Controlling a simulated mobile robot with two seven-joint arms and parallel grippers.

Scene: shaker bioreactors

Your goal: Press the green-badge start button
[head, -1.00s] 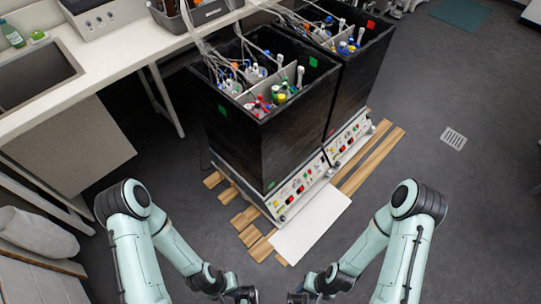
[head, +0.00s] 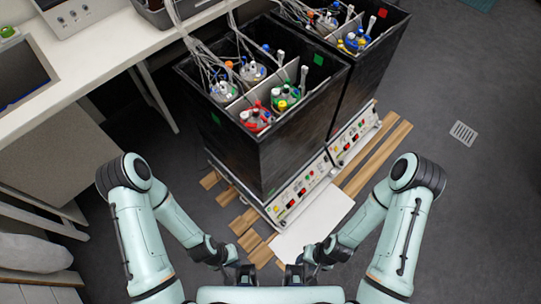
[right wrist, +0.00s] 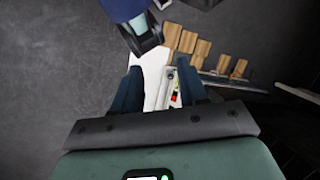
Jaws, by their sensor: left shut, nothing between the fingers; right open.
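The near black shaker box (head: 270,145) carries green square badges, one on its inner wall (head: 318,60). Its white control panel (head: 301,192) runs along the base, with small red and other coloured buttons; which one is the start button is too small to tell. The panel end also shows between the fingers in the right wrist view (right wrist: 172,88). My left gripper (head: 245,275) is shut and empty, in front of the panel at lower left. My right gripper (head: 293,275) is open and empty beside it, over the white plate, apart from the panel. Its fingers (right wrist: 160,92) are spread.
A second black box (head: 368,75) with a red badge (head: 382,13) and its own panel (head: 353,135) stands behind. A white plate (head: 310,222) and wooden slats (head: 378,160) lie on the floor. A bench with a sink (head: 22,75) is at left.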

